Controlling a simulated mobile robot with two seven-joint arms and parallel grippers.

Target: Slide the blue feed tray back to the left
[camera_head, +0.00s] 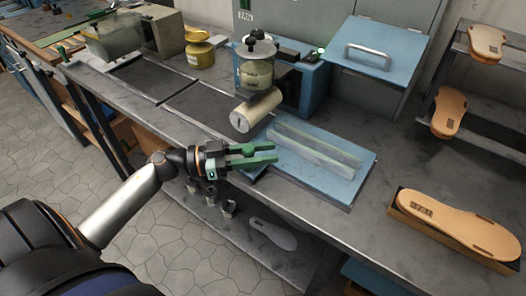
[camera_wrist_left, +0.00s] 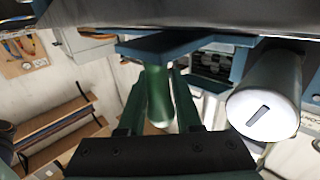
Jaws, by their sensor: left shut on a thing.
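The blue feed tray (camera_head: 343,184) lies flat on the grey bench, to the right of the cream roller (camera_head: 252,115). Long pale greenish strips (camera_head: 315,150) lie along it. My left gripper (camera_head: 270,153) has green fingers and is at the tray's left front edge. In the left wrist view the fingers (camera_wrist_left: 160,88) are on either side of a green handle (camera_wrist_left: 160,100), shut on it, just by the blue tray underside (camera_wrist_left: 165,45). The roller's end also shows close by on the right there (camera_wrist_left: 270,112). My right gripper is in neither view.
The blue machine (camera_head: 310,88) with a glass jar (camera_head: 256,70) stands behind the roller. Dark plates (camera_head: 195,105) lie on the bench to the left. A sandal sole (camera_head: 455,222) rests on a wooden block at right. Bare bench lies between the tray and the sole.

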